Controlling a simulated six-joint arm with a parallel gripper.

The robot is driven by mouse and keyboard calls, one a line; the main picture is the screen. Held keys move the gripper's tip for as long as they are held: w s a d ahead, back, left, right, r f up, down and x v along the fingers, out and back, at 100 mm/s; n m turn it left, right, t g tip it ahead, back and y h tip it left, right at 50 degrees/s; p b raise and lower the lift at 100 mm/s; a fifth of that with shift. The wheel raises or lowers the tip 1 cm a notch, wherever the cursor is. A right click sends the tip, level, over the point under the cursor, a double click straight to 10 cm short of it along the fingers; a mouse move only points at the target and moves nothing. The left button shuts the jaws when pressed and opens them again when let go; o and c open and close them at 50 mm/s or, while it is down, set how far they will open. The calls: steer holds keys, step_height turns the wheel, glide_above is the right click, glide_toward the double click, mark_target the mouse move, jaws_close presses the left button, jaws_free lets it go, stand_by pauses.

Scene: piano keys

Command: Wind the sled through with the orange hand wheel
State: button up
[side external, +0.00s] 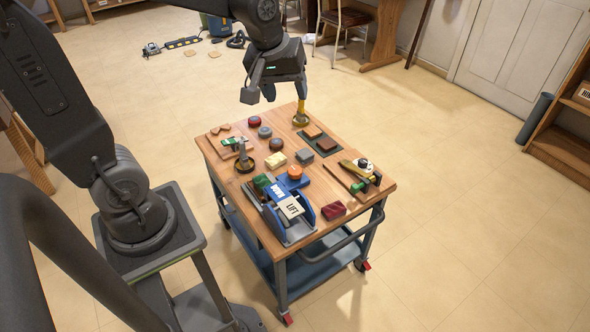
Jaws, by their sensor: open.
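The orange hand wheel (295,171) sits on a blue block (291,183) near the middle of the wooden table top. Just in front is a blue and grey device (299,232) with raised side walls and a white piece marked "LIFT" (291,208). I cannot tell for certain which part is the sled. My gripper (272,92) is open and empty, high over the table's back edge, well behind and above the wheel. Its fingers point downward and touch nothing that I can make out.
A dark red block (333,210) lies to the right of the device. A yellow post (300,112) rises at the back, near my gripper. A yellow-black tool (362,172) lies at right.

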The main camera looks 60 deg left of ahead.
steer(key=o, duration=0.3)
steer(key=w+a+f+n+g, duration=0.1)
steer(key=w+a+f+n, duration=0.3)
steer(key=w, duration=0.1)
steer(key=shift+w+f, duration=0.35)
steer(key=shift+o, duration=0.6)
steer(key=w+a+f+n+g, duration=0.1)
steer(key=w+a+f+n, duration=0.2)
steer(key=w+f+n, duration=0.1)
steer(key=shift+a+f, duration=0.4)
steer(key=shift+f, duration=0.5)
steer(key=n+g, duration=0.2)
steer(key=n, duration=0.8)
glide_above(295, 170)
step_height(295, 170, down, 18)
steer(key=f, duration=0.1)
steer(key=shift+h, duration=0.3)
step_height(295, 170, down, 12)
steer(key=shift+f, duration=0.25)
steer(key=shift+m, duration=0.3)
steer(key=c, duration=0.9)
